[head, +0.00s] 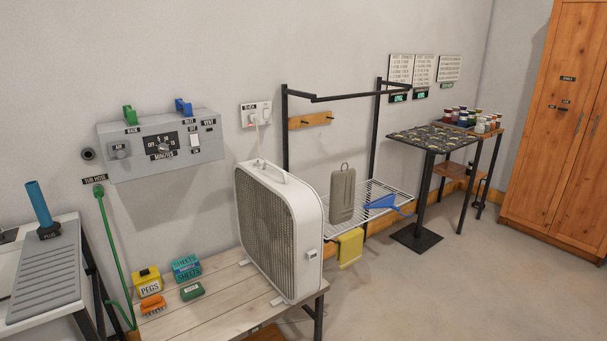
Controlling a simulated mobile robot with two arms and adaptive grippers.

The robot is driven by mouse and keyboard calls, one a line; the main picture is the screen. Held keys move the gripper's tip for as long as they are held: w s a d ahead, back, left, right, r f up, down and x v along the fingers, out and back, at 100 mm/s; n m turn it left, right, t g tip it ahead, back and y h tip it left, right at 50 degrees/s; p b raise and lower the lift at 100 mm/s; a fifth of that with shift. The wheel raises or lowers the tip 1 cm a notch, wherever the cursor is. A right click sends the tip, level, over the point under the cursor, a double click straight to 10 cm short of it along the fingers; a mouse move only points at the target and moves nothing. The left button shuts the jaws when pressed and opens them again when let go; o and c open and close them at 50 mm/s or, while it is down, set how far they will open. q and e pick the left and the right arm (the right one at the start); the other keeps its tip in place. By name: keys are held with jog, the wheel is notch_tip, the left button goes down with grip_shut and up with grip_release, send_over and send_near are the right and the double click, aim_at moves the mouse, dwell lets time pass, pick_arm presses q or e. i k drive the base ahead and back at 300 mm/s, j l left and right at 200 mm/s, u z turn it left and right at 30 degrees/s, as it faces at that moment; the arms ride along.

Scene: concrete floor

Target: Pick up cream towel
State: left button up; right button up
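No cream towel can be made out for certain. A yellow cloth (350,247) hangs over the front edge of the wire rack shelf (372,203). An upright grey-beige flat item (342,196) with a loop on top stands on that shelf; I cannot tell whether it is cloth. A blue tool-like item (383,202) lies to its right. Neither of my grippers is in the head view.
A white box fan (280,228) stands on a wooden bench (222,308), partly in front of the rack. A black-topped stand (432,141) with small items is right of the rack. A wooden cabinet (553,120) stands at far right. The concrete floor (440,290) is clear at front right.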

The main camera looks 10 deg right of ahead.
aim_at(343, 188)
jog(key=i+l, duration=0.1)
jog(key=i, duration=0.6)
jog(key=i+u, duration=0.1)
jog(key=i, duration=0.55)
jog(key=i+l, duration=0.2)
jog(key=i, duration=0.5)
